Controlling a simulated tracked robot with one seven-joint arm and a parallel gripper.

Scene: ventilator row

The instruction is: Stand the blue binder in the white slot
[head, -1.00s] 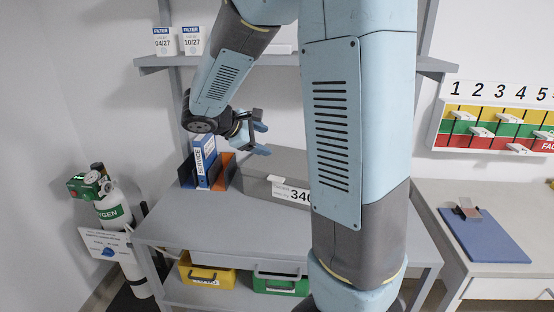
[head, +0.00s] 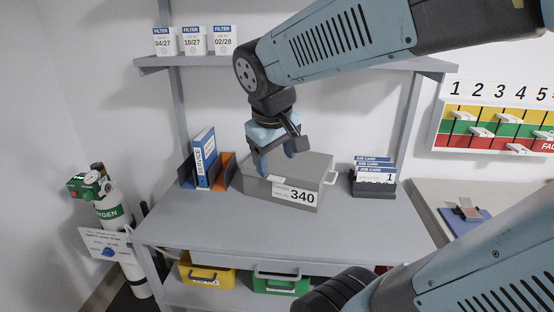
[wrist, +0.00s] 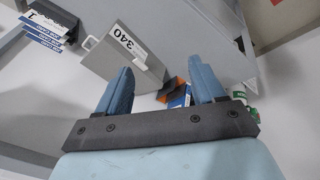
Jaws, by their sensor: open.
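The blue binder (head: 204,158), with a white SERVICE label on its spine, stands leaning slightly at the back left of the grey bench. It is between a dark blue upright plate (head: 187,170) and an orange plate (head: 224,168). My gripper (head: 278,160) is open and empty, pointing down above the grey box, to the right of the binder and apart from it. In the wrist view, part of the binder (wrist: 180,97) shows between the fingers, beside the orange plate (wrist: 165,90). I cannot make out a white slot in either view.
The grey box (head: 250,186) labelled 340 stands right of the binder. A job card rack (head: 373,186) is further right. A shelf (head: 300,61) with filter boxes (head: 194,41) runs above. The bench front (head: 260,235) is clear.

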